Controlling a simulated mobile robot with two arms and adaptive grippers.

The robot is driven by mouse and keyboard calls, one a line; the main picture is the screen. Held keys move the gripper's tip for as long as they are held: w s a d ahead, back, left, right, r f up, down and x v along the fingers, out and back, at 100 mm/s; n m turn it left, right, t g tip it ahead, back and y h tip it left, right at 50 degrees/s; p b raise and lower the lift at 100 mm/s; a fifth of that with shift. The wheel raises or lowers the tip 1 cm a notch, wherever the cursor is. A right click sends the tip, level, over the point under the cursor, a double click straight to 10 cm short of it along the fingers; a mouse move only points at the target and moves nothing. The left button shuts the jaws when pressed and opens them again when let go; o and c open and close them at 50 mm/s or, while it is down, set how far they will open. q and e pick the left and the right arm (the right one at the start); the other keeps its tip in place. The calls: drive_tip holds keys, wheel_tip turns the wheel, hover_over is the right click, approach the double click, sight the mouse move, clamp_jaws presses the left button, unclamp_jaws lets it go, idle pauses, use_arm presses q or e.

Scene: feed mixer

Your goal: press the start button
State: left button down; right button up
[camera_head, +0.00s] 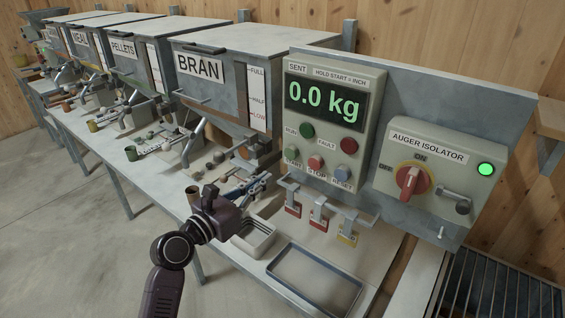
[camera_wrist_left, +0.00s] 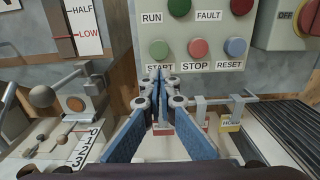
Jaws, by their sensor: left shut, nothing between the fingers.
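The start button (camera_head: 294,152) is a green round button on the grey control panel, above its START label. In the left wrist view the start button (camera_wrist_left: 159,49) shows just above my fingertips. My left gripper (camera_head: 266,177) is shut and empty, with blue finger pads, and lies left of and below the button in the head view. In the left wrist view my left gripper (camera_wrist_left: 158,74) points up toward the START label and partly overlaps it. It looks apart from the button. My right gripper is not in view.
A red stop button (camera_head: 316,162) and a blue reset button (camera_head: 343,173) sit right of the start button. Tags hang on hooks below the panel (camera_head: 319,215). A BRAN hopper (camera_head: 215,75) stands left. The auger isolator (camera_head: 420,175) is right. Trays (camera_head: 320,280) lie on the bench.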

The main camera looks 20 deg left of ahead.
sight(292, 152)
use_arm(q)
drive_tip(key=p+x, duration=0.1)
drive_tip(key=x, duration=0.7)
drive_tip(key=shift+w, duration=0.2)
drive_tip(key=shift+d+f, duration=0.1)
